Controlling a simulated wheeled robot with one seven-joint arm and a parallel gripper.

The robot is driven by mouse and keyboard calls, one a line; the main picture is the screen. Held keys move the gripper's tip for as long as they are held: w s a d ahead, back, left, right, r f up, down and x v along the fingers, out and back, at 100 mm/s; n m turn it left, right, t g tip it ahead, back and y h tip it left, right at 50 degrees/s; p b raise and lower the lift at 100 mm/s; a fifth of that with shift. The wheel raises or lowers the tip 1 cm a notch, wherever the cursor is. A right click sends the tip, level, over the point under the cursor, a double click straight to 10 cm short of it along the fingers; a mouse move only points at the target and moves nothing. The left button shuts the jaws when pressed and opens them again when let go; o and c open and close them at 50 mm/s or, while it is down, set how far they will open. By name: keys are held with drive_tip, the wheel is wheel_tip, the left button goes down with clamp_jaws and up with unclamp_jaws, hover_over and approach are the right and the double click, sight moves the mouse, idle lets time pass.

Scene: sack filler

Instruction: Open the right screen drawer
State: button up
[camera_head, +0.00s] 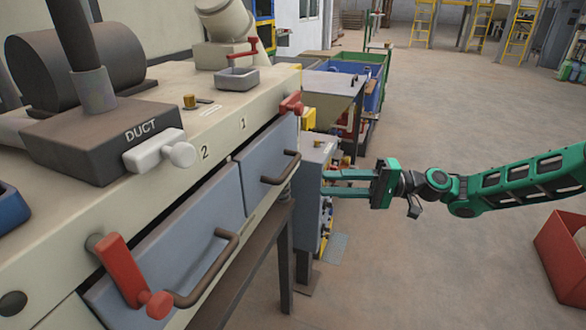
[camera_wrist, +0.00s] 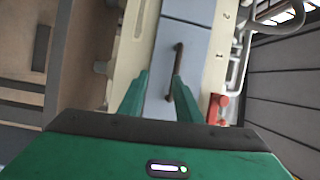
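The right screen drawer (camera_head: 268,155) has a blue-grey front under the number 1 and appears closed. Its dark bar handle (camera_head: 283,170) stands out from the front. A red lever (camera_head: 291,104) sits at the drawer's upper right corner; it also shows in the wrist view (camera_wrist: 214,108). My gripper (camera_head: 323,182) is open and empty, to the right of the handle, with its fingers pointing at the machine. In the wrist view the handle (camera_wrist: 178,62) appears ahead, its lower end between the fingertips (camera_wrist: 161,76). The fingers look apart from it.
The left drawer (camera_head: 190,230), numbered 2, has a similar handle (camera_head: 210,270) and a red lever (camera_head: 124,270) across its front. A grey box (camera_head: 312,190) stands behind my fingers. A red bin (camera_head: 564,258) is at right. The floor between is clear.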

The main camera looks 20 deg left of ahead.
sight(291, 164)
drive_tip(key=shift+y, duration=0.8)
drive_tip(key=x, duration=0.3)
drive_tip(key=r+x, duration=0.1)
drive_tip(key=x, duration=0.3)
drive_tip(key=r+x, duration=0.1)
drive_tip(key=x, duration=0.3)
drive_tip(key=shift+w+r, duration=0.2)
drive_tip(key=shift+w, duration=0.2)
clamp_jaws()
